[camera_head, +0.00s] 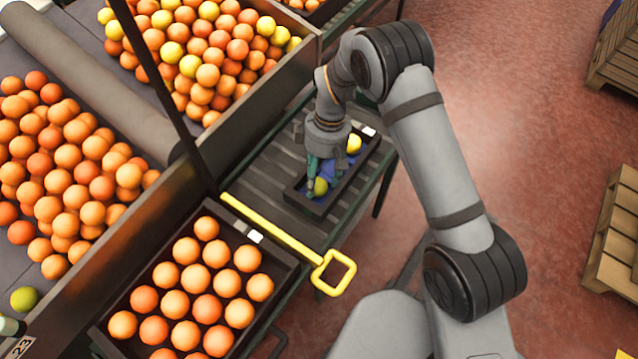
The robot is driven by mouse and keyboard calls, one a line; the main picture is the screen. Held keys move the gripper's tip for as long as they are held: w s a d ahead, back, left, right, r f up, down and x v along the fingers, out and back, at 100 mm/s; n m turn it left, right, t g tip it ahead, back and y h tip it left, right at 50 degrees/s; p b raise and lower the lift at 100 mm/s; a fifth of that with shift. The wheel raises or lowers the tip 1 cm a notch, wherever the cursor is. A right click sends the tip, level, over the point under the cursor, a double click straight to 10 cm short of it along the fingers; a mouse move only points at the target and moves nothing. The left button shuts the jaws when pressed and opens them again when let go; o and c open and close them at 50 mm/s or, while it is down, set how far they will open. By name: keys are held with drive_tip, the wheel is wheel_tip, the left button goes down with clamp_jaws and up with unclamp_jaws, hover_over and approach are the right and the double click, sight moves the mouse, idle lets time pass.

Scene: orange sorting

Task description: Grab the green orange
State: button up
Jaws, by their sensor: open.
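My gripper (313,180) is open and points down into a dark crate (363,160) with a blue lining. A yellow-green orange (320,187) lies in this crate right at the fingertips; I cannot tell whether the fingers touch it. A darker green orange (24,299) sits on the sorting line at the lower left, far from my gripper. My gripper and wrist hide part of the crate.
A crate full of oranges (285,283) stands at the front. A yellow bar with a square loop (290,240) lies between the two crates. Large bins of oranges fill the left, behind a raised side wall (265,95). Wooden pallets (612,235) stand right; the red floor between is clear.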

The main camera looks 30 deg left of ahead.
drive_tip(key=shift+s+d+f, duration=0.3)
drive_tip(key=shift+d+f, duration=0.15)
drive_tip(key=shift+f, duration=0.4)
drive_tip(key=shift+w+a+f, duration=0.1)
drive_tip(key=shift+a, duration=0.05)
drive_tip(key=shift+o, duration=0.9)
drive_tip(key=c, duration=0.9)
drive_tip(key=shift+c, duration=0.2)
